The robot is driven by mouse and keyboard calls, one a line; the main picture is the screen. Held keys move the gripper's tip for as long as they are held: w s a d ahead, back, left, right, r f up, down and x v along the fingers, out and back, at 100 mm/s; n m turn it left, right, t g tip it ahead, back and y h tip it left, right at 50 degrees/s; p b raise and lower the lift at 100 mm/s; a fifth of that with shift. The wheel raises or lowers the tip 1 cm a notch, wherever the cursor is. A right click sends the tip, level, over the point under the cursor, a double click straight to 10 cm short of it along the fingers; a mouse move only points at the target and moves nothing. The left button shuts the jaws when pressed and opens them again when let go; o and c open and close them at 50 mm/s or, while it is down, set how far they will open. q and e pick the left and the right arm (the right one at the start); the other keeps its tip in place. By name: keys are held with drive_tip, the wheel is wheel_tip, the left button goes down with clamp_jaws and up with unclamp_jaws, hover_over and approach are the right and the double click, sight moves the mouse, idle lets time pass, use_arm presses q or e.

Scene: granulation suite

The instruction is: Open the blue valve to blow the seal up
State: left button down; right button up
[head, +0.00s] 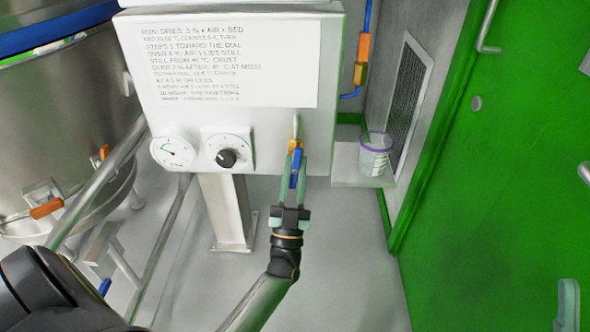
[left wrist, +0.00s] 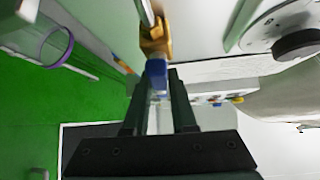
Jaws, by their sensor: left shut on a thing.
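The blue valve is a brass body (head: 295,146) with a blue lever (head: 297,163), on a short metal pipe at the panel's lower right. The lever points down, roughly in line with the pipe in the head view. My left gripper (head: 292,172) is shut on the blue lever, one finger on each side. In the left wrist view the brass body (left wrist: 154,38) and the blue lever (left wrist: 157,75) show at the tips of the left fingers (left wrist: 158,88). A grey-green piece at the lower right edge of the head view looks like part of my right gripper (head: 568,305); its jaws cannot be made out.
A white panel (head: 225,110) carries a text sheet, a gauge (head: 173,152) and a black knob (head: 226,158). A steel vessel (head: 70,110) stands left. A purple-rimmed tub (head: 375,155) sits on a ledge right of the valve. A green door (head: 500,180) fills the right.

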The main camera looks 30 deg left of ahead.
idle(0.3)
use_arm(q)
drive_tip(key=c, duration=0.8)
unclamp_jaws()
drive_tip(key=shift+f, duration=0.15)
use_arm(e)
drive_tip(key=shift+f, duration=0.15)
